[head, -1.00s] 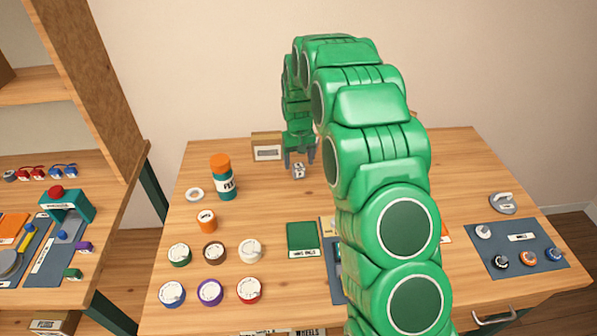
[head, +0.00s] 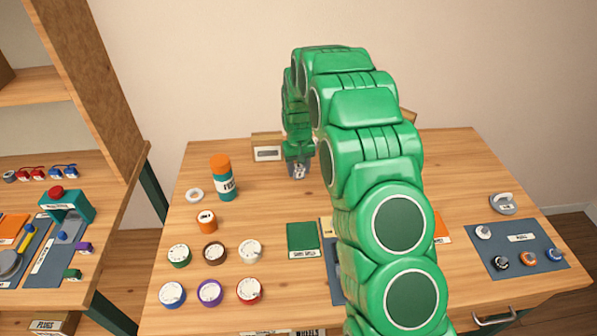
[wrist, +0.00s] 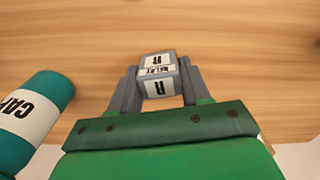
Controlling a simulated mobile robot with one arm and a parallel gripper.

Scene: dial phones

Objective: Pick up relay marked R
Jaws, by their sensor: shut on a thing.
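The relay marked R (wrist: 159,72) is a small grey block with white labels that show R and a band of lettering. In the wrist view it sits between the two grey fingers of my gripper (wrist: 158,88), which is shut on it. In the head view the relay (head: 298,171) is small at the back of the table, and my gripper (head: 299,165) is down around it. I cannot tell whether the relay touches the table.
A teal bottle with an orange cap (head: 225,178) stands left of my gripper; its side also shows in the wrist view (wrist: 32,112). A cardboard box (head: 267,147) is close behind. Several round dials (head: 210,292) fill the front left. Bare wood lies around the relay.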

